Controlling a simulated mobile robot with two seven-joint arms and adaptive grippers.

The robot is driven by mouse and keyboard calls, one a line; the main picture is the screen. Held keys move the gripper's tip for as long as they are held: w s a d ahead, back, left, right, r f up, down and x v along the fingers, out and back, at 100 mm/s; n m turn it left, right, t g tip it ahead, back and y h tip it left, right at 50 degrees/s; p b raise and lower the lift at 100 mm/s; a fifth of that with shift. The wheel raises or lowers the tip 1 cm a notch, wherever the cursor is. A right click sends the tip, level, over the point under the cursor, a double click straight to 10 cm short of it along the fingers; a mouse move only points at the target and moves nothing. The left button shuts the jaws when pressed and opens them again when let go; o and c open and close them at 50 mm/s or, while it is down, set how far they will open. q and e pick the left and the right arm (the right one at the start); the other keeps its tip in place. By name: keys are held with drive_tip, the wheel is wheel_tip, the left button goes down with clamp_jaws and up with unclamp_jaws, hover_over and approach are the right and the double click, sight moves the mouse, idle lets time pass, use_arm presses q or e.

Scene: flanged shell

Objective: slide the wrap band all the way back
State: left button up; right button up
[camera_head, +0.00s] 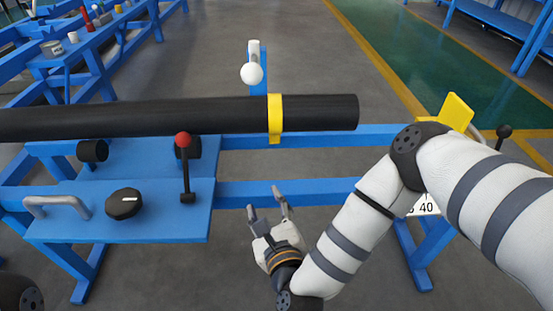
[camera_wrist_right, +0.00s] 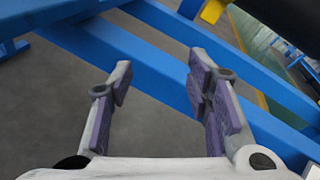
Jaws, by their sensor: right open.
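The yellow wrap band (camera_head: 275,119) sits around the long black pipe (camera_head: 190,117), a little in from the pipe's right end. My right gripper (camera_head: 265,200) is below and in front of the band, apart from it, with its fingers pointing up towards the pipe. It is open and empty; in the right wrist view its two fingers (camera_wrist_right: 158,78) stand apart with nothing between them. A yellow piece (camera_wrist_right: 212,11) at that view's top edge is cut off, and I cannot tell if it is the band. My left gripper is not in view.
A blue frame rail (camera_head: 290,192) runs behind the right gripper. A red-knobbed lever (camera_head: 184,165), a black round knob (camera_head: 124,204) and a grey handle (camera_head: 57,205) stand on the blue plate at left. A white ball (camera_head: 252,73) on a post stands behind the pipe.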

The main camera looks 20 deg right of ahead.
sight(275, 138)
drive_tip(key=w+d+r+m+h, duration=0.1)
drive_tip(key=m, duration=0.1)
drive_tip(key=w+d+r+m+t+h+b, duration=0.1)
drive_tip(key=w+m, duration=0.1)
drive_tip(key=m, duration=0.1)
drive_tip(key=w+d+r+m+h, duration=0.1)
drive_tip(key=d+m+h, duration=0.1)
drive_tip(key=shift+w+d+r+t, duration=0.1)
drive_tip(key=shift+w+r+t, duration=0.2)
drive_tip(key=shift+w+t, duration=0.1)
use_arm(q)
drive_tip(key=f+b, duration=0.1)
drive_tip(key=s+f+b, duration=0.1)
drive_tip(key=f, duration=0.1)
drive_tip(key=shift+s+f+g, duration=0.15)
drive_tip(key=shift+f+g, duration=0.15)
use_arm(e)
drive_tip(key=x, duration=1.1)
drive_tip(key=shift+r, duration=0.1)
